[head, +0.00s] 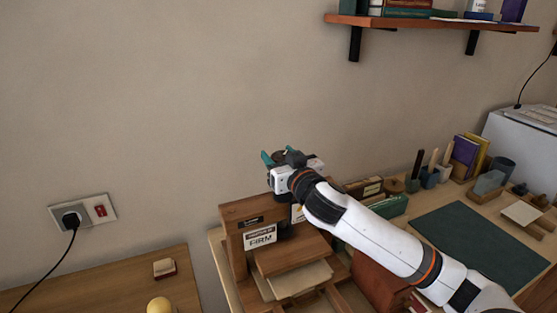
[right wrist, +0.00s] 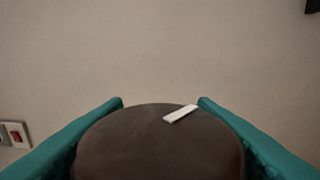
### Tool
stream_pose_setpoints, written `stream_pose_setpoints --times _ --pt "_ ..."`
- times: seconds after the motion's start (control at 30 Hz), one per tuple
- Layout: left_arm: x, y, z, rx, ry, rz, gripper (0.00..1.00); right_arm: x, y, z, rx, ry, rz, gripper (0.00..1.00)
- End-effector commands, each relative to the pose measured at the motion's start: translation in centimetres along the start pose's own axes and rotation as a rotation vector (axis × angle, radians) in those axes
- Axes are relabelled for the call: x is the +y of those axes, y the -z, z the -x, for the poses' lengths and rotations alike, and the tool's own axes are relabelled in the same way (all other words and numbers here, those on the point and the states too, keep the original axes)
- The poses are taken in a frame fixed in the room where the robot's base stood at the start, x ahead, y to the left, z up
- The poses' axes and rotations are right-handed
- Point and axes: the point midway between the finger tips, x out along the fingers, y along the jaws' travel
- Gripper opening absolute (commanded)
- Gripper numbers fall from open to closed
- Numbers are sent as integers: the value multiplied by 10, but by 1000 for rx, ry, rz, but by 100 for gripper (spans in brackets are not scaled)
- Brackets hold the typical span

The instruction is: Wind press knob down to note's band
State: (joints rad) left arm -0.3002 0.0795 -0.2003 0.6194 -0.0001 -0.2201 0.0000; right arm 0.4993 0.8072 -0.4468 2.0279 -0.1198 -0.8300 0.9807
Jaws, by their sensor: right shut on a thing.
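The wooden book press (head: 243,213) stands at the lower middle of the head view. A white note (head: 260,237) on its front reads "FIRM" in large letters; the smaller line above is too small to read. The dark round press knob (head: 280,156) is at the top of the press, mostly hidden by my right gripper (head: 283,157). In the right wrist view the knob (right wrist: 158,145) fills the space between the teal fingers and carries a white mark (right wrist: 181,114) right of its middle. My right gripper (right wrist: 160,103) is shut on the knob. My left gripper is not in view.
A wooden shelf (head: 440,22) with books hangs at the upper right. A dark green mat (head: 480,240) lies on the bench, with pots, books and tools behind it. A wall socket (head: 82,214) with a plug is at the left. The wall above the press is clear.

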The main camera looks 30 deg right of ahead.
Motion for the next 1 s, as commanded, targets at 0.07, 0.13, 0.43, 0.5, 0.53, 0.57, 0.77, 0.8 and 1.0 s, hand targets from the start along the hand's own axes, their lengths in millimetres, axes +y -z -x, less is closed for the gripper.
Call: stream_pose_setpoints --times 0.07,0.13,0.43,0.5,0.53,0.57,0.77,0.8,1.0 --pt "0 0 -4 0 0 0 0 1 0 0 -4 72 -13 29" --pt "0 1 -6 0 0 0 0 0 0 0 -3 139 -12 29" --pt "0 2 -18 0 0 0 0 -6 0 1 -4 414 -10 29" --pt "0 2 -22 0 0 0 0 -7 0 1 -3 469 -8 29" --pt "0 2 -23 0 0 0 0 -7 0 2 -4 492 -8 29" --pt "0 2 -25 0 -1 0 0 -8 -1 2 -5 514 -9 29" --pt "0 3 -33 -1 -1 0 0 -10 -3 3 -9 630 -5 29" --pt "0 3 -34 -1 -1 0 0 -11 -3 3 -10 647 -5 29" --pt "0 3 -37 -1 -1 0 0 -12 -6 4 -14 707 -2 29"
